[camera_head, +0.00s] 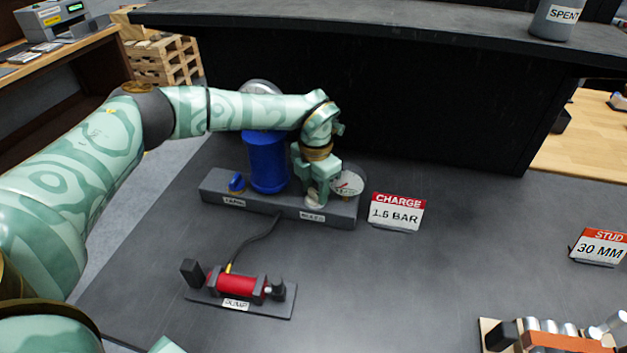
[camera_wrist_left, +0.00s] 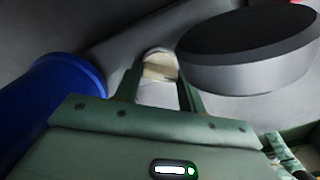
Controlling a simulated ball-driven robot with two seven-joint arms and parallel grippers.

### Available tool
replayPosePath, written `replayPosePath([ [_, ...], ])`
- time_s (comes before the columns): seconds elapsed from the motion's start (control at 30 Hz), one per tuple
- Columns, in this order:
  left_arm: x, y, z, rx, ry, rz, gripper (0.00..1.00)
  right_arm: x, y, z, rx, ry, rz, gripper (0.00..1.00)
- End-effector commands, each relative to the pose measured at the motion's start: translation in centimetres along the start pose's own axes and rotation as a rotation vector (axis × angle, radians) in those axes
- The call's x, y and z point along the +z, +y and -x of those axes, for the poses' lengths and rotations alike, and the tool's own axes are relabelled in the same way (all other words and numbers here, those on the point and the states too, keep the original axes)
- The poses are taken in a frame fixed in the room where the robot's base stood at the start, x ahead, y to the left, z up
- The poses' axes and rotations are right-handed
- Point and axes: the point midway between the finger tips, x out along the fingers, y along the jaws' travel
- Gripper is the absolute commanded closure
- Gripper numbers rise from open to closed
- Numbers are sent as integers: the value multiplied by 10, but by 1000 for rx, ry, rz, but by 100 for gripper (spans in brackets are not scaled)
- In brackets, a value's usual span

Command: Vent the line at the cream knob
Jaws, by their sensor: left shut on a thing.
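The cream knob (camera_head: 313,205) sits on the grey block (camera_head: 275,207), behind a small label too blurred to read surely. My left gripper (camera_head: 316,194) reaches down over it from above and is shut on it. In the left wrist view the cream knob (camera_wrist_left: 160,64) shows between the two fingers (camera_wrist_left: 158,88). A round gauge (camera_head: 349,183) with a white face and a red mark stands just right of the gripper. In the wrist view its grey casing (camera_wrist_left: 248,65) shows from the side. My right gripper is not seen.
A blue cylinder (camera_head: 267,162) and blue lever (camera_head: 237,184) are left of the gripper. A black hose runs to the red pump (camera_head: 236,284) in front. A CHARGE sign (camera_head: 397,212) stands right of the block.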

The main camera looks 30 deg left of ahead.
Motion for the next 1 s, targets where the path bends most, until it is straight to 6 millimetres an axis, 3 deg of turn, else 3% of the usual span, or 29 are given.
replayPosePath([
  [0.3,1,0,3,0,-4,142,83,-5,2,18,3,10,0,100],
  [0.87,2,1,2,1,-7,175,83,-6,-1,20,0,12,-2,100],
  [0.9,2,1,2,1,-7,175,52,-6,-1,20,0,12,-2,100],
  [0.97,2,1,2,1,-6,175,38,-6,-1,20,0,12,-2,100],
  [1.0,1,1,1,1,-5,175,38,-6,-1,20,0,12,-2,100],
])
